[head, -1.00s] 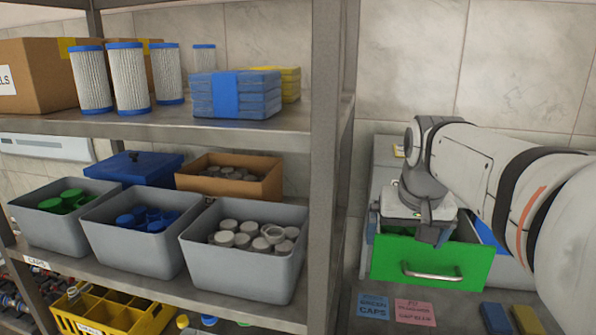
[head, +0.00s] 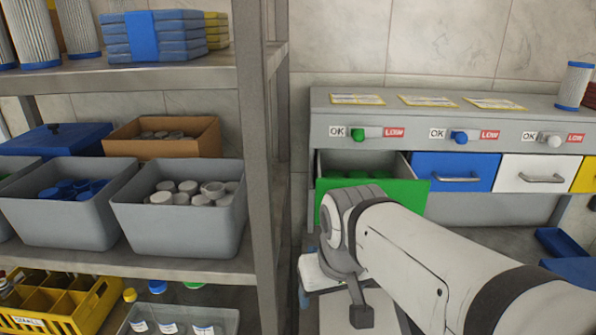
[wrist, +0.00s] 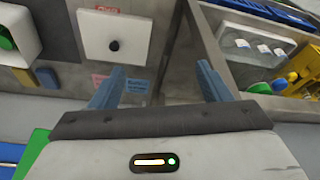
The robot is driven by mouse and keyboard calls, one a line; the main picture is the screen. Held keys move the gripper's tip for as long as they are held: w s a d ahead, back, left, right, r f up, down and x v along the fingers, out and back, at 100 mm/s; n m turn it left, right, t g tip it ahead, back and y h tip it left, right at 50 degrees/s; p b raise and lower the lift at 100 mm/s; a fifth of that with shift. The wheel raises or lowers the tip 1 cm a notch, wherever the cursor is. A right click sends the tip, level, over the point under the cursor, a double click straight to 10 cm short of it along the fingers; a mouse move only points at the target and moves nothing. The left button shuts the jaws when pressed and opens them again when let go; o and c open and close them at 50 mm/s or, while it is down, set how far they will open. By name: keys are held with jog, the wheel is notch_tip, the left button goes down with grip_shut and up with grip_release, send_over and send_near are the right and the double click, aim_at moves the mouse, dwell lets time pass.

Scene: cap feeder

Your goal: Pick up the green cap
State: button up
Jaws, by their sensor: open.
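Several green caps (head: 357,174) lie inside the open green drawer (head: 410,194) of the grey feeder in the head view. At the left edge of the wrist view a green round thing (wrist: 5,38) sits in a white-rimmed holder, partly cut off.
Blue (head: 455,171) and white (head: 538,173) drawers are shut, right of the green one. A shelf post (head: 265,150) stands close left of my arm. Grey bins hold blue and grey caps.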

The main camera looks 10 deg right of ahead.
jog(key=shift+m+g, duration=0.3)
jog(key=shift+g, duration=0.6)
jog(key=w+d+r, duration=0.2)
jog(key=w+r, duration=0.2)
jog(key=w, duration=0.1)
jog(key=w+d+r, duration=0.2)
jog(key=w+r, duration=0.2)
jog(key=w, duration=0.1)
jog(key=w+d+r+p, duration=0.1)
jog(key=w+d+r, duration=0.1)
jog(key=w+r, duration=0.3)
jog(key=shift+c, duration=0.6)
jog(key=shift+g, duration=0.6)
jog(key=w+d+b, duration=0.1)
jog(key=w, duration=0.1)
jog(key=w+d+b, duration=0.1)
jog(key=w+d, duration=0.1)
jog(key=w, duration=0.1)
jog(key=w+d+b, duration=0.2)
jog(key=shift+w+f, duration=0.15)
jog(key=shift+w+d+f+b, duration=0.15)
jog(key=shift+w+d+b, duration=0.15)
jog(key=shift+w+d, duration=0.2)
jog(key=shift+f, duration=0.2)
notch_tip(320, 180, down, 7)
jog(key=shift+a, duration=0.15)
jog(key=c, duration=0.7)
